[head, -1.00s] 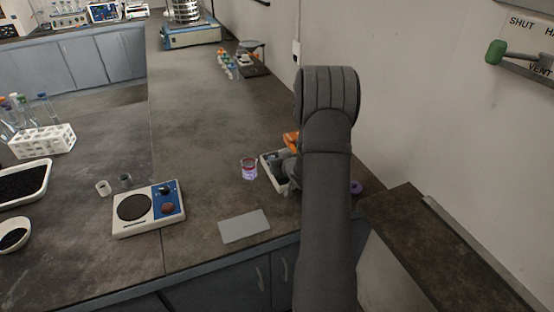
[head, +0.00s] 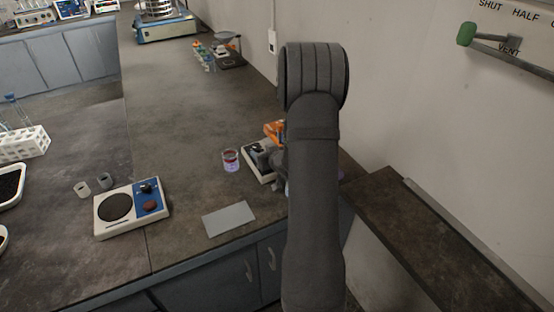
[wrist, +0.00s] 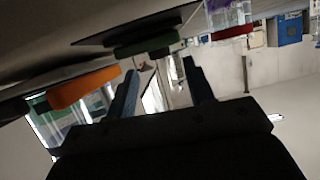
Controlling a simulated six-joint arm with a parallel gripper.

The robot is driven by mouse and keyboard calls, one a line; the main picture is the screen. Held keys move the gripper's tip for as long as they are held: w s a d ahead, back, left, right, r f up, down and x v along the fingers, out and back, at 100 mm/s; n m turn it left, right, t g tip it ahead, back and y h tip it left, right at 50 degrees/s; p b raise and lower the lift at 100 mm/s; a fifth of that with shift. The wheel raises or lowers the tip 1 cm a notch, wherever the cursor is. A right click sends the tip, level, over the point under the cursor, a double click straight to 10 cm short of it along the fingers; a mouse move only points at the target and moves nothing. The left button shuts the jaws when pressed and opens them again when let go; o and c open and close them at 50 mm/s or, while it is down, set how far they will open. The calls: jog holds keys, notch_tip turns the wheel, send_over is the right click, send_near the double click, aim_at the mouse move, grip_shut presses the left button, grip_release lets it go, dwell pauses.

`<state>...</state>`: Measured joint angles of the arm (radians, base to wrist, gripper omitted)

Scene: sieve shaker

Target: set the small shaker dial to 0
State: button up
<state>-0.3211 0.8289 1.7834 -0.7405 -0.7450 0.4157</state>
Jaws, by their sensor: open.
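A small white bench unit with a round black plate (head: 115,207) and a blue panel (head: 150,199) stands on the near bench, left of my arm in the head view. I cannot tell for certain that this is the small shaker. A larger sieve shaker (head: 166,27) stands at the far end. My gripper is hidden behind my arm in the head view.
A jar with purple contents (head: 231,161), a white tray (head: 250,168) and an orange item (head: 273,130) lie near my arm. A grey flat plate (head: 229,219) lies at the bench's front edge. A green-handled wall lever (head: 467,34) is at right.

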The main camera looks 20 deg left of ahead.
jog(key=v, duration=1.3)
jog(key=shift+a+r, duration=0.1)
jog(key=shift+r, duration=0.1)
jog(key=m+t+h, duration=0.2)
jog(key=m+h, duration=0.1)
send_near(256, 148)
jog(key=x, duration=0.8)
jog(key=shift+w+a+f, duration=0.15)
jog(key=shift+w+f, duration=0.05)
jog(key=shift+w, duration=0.05)
jog(key=c, duration=1)
